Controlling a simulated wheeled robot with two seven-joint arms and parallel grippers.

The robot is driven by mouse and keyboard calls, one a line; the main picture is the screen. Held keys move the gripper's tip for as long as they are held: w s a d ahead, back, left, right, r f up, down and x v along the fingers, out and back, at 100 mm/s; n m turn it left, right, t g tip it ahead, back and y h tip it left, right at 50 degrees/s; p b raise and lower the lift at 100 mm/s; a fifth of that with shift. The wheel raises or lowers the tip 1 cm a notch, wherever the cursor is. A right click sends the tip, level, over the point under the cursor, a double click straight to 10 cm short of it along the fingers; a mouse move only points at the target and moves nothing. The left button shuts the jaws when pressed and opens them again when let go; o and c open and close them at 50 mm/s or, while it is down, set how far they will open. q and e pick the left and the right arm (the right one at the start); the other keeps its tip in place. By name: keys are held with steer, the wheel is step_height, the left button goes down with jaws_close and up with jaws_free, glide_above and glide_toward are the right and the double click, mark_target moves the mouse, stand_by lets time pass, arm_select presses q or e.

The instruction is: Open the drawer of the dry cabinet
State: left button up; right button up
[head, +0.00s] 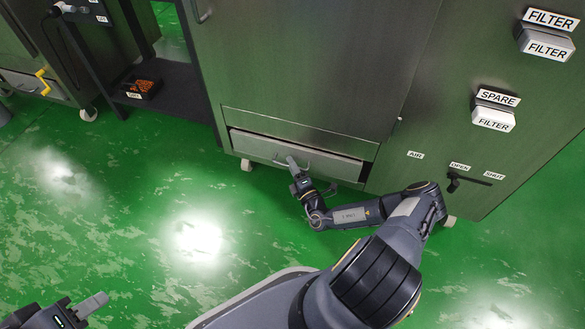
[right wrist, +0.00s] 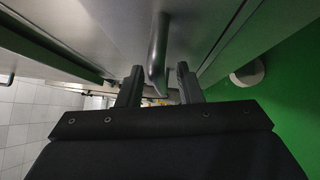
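The dry cabinet is a large grey-green metal cabinet (head: 300,60) with a low, wide drawer (head: 335,166) near the floor. A dark gap shows above the drawer front; I cannot tell how far the drawer stands out. Its bar handle (right wrist: 158,45) runs between the fingers of my right gripper (right wrist: 158,85) in the right wrist view. Those fingers are apart, with space beside the bar, so the gripper is open around it. In the head view my right gripper (head: 293,166) is at the drawer front. My left gripper (head: 88,306) is low at the left, far from the drawer.
Filter boxes (head: 493,119) and a black lever (head: 453,184) are on the panel at the right. A dark rack (head: 180,95) holding a tray of orange pieces (head: 142,88) stands left of the cabinet. The green floor (head: 150,200) in front is clear.

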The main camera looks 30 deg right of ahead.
steer(key=shift+c, duration=0.2)
jaws_close()
